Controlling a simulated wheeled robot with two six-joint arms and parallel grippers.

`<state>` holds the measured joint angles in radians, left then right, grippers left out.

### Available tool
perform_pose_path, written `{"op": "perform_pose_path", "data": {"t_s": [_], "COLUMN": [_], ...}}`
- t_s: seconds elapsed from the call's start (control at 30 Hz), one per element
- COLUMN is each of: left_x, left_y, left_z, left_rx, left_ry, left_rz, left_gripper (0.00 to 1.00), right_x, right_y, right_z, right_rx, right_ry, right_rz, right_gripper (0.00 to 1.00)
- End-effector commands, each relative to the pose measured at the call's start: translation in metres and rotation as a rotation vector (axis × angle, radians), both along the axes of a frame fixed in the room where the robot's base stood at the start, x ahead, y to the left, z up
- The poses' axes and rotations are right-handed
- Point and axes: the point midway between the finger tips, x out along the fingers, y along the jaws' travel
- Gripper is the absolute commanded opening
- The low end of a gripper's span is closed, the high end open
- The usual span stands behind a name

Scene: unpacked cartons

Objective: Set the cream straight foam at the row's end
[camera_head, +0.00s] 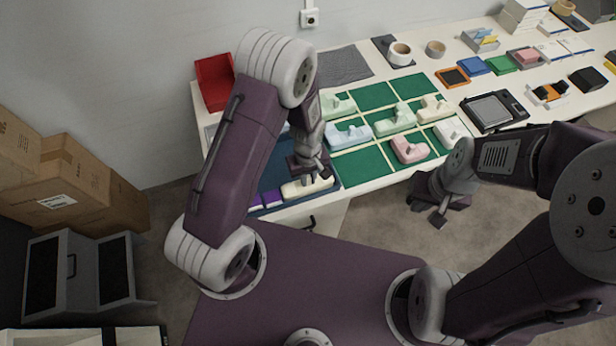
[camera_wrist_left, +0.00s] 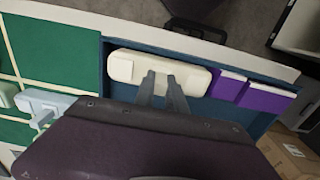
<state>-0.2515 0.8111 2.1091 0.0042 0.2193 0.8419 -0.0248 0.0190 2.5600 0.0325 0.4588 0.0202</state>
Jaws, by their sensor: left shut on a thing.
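The cream straight foam (camera_wrist_left: 125,67) lies in a dark blue tray (camera_wrist_left: 103,82), at the end of a row beside purple foam pieces (camera_wrist_left: 228,86). In the head view the cream foam (camera_head: 292,190) is partly hidden by my left gripper (camera_head: 308,181). My left gripper also shows in the left wrist view (camera_wrist_left: 161,79), its two fingers shut on the foam's middle. The foam looks level and low in the tray; I cannot tell whether it touches the bottom. My right gripper (camera_head: 427,213) hangs in front of the table, apart from everything, its fingers spread and empty.
A green mat with pale dividers (camera_head: 376,96) holds mint, blue, pink and cream foam pieces right of the tray. A red bin (camera_head: 215,82) stands at the back left. A black-framed device (camera_head: 492,110) lies right. Cardboard boxes (camera_head: 70,170) stand on the left.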

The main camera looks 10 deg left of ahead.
Motion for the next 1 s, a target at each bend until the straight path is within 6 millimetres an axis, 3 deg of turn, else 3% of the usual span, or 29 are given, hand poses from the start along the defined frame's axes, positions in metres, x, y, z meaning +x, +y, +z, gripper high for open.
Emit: {"op": "perform_pose_path", "data": {"t_s": [0.23, 0.27, 0.33, 0.67, 1.0], "left_x": [0.0, 0.0, 0.0, 0.0, 0.001], "left_y": [0.0, 0.0, 0.0, 0.0, 0.0], "left_z": [-0.012, -0.01, -0.009, -0.007, 0.061], "left_rx": [0.001, 0.0, 0.0, 0.0, -0.002], "left_ry": [0.001, 0.0, 0.0, -0.001, -0.005], "left_rz": [0.0, 0.0, 0.0, 0.0, 0.0], "left_gripper": [0.0, 0.24, 0.41, 0.41, 0.41], "right_x": [0.0, 0.0, 0.0, 0.0, 0.0], "right_y": [0.0, 0.0, 0.0, 0.0, 0.0], "right_z": [-0.009, -0.007, -0.007, -0.007, -0.007], "right_rx": [0.0, 0.0, 0.0, 0.0, 0.0], "right_ry": [0.0, 0.0, 0.0, 0.0, 0.0], "right_rz": [0.0, 0.0, 0.0, 0.0, 0.0], "right_gripper": [0.0, 0.0, 0.0, 0.0, 0.0]}}
